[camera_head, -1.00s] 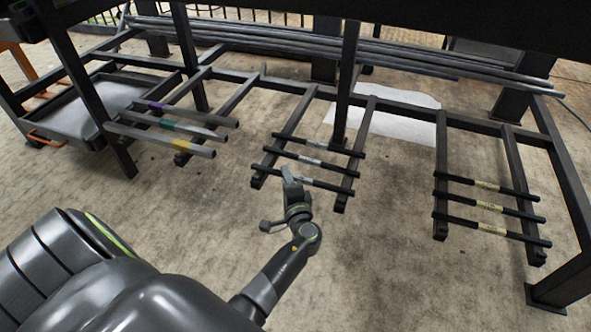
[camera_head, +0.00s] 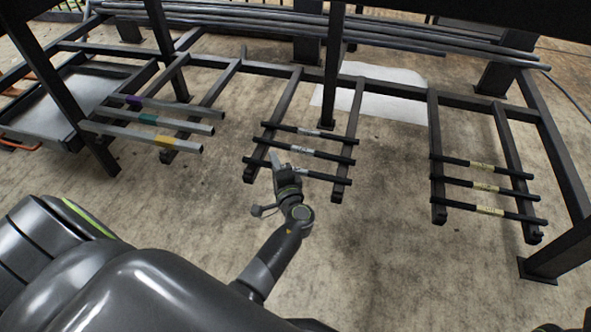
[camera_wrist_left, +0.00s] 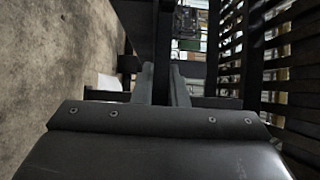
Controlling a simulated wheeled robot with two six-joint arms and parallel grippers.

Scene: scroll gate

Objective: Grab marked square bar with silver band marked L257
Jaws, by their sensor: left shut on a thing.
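In the head view the middle rack holds several dark bars with silver bands. The front bar (camera_head: 325,176) is nearest me; the middle bar (camera_head: 333,157) and the back bar (camera_head: 338,136) lie behind it. The band labels are too small to read. My left gripper (camera_head: 280,171) is at the front bar, left of its centre, and is shut on it, partly hiding its band. The bar still lies across its two support arms. In the left wrist view, the fingers (camera_wrist_left: 163,85) show with a dark length between them. My right gripper is out of view.
A left rack holds bars with purple, teal and yellow bands (camera_head: 168,141). A right rack holds dark bars with yellowish bands (camera_head: 490,210). A dark upright post (camera_head: 333,70) stands behind the middle rack. Long pipes (camera_head: 400,40) run along the back. The floor in front is clear.

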